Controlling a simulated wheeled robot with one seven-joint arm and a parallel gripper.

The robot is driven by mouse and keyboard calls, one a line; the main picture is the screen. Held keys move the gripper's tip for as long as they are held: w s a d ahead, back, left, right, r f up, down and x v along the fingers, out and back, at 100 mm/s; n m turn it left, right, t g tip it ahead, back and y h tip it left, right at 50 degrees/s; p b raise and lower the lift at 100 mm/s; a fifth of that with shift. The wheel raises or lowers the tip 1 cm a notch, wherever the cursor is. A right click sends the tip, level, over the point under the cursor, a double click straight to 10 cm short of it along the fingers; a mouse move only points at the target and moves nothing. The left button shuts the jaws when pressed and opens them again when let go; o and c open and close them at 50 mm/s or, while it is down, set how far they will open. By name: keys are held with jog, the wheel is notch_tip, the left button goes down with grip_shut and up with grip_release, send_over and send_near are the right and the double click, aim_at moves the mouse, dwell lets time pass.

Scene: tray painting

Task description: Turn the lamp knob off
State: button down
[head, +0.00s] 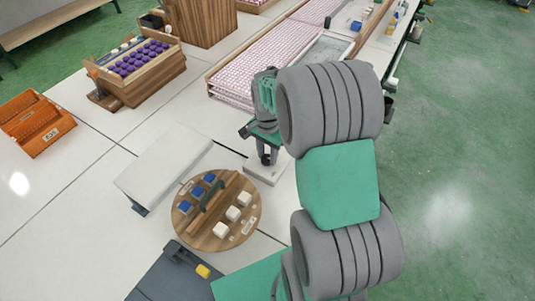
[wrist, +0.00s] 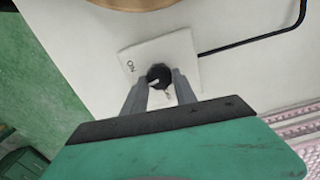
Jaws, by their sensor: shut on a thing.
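The lamp knob (wrist: 158,75) is a small black round knob with a pale pointer mark, on a white plate marked "ON" (wrist: 182,47) in the wrist view. My gripper (wrist: 160,92) has its two grey fingers on either side of the knob and is shut on it. In the head view my gripper (head: 267,158) points down at the white plate (head: 263,172), right of the round wooden board. The knob is mostly hidden there by the fingers. I cannot tell which way the pointer is set.
A round wooden board (head: 205,241) with blue and white cubes stands close to the plate. A white panel (head: 165,165) lies left of it. A black cable (wrist: 250,42) runs from the plate. Pink-patterned trays (head: 262,62) are behind. An orange crate (head: 36,122) is far left.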

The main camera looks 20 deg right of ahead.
jog(key=n, duration=0.4)
jog(key=shift+w+n, duration=0.1)
jog(key=shift+n, duration=0.2)
jog(key=n, duration=0.3)
jog(key=shift+a+n, duration=0.1)
jog(key=shift+n, duration=0.2)
jog(key=n, duration=0.3)
jog(key=shift+n, duration=0.3)
jog(key=shift+a+n, duration=0.1)
jog(key=shift+n, duration=1.9)
jog(key=c, duration=1)
grip_release()
jog(key=shift+r, duration=0.1)
